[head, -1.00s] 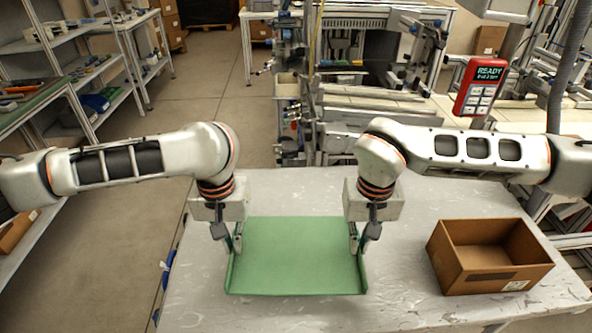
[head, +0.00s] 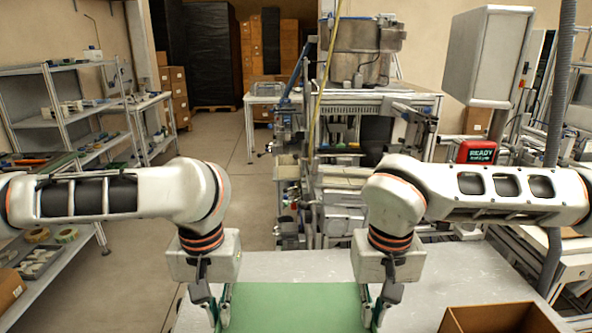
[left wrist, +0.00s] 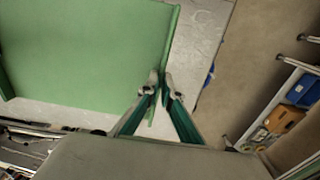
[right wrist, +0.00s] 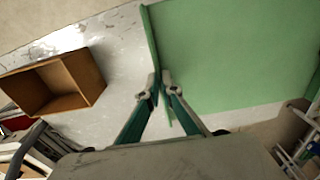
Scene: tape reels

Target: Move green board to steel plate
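The green board (head: 292,306) is a flat panel with raised side rims, seen at the bottom of the head view between my two grippers. My left gripper (head: 222,315) is shut on its left rim; the left wrist view (left wrist: 160,84) shows the rim between the fingertips. My right gripper (head: 372,315) is shut on the opposite rim, as the right wrist view (right wrist: 160,84) shows. The board's near part is cut off in the head view. Whether it touches the table is not clear. I cannot pick out a separate steel plate.
The grey worktable (head: 285,265) lies around and beneath the board. An open cardboard box (head: 500,318) stands on it to the right. A red device reading READY (head: 474,151) and machinery are behind. Shelves (head: 70,110) stand at the left, with open floor between.

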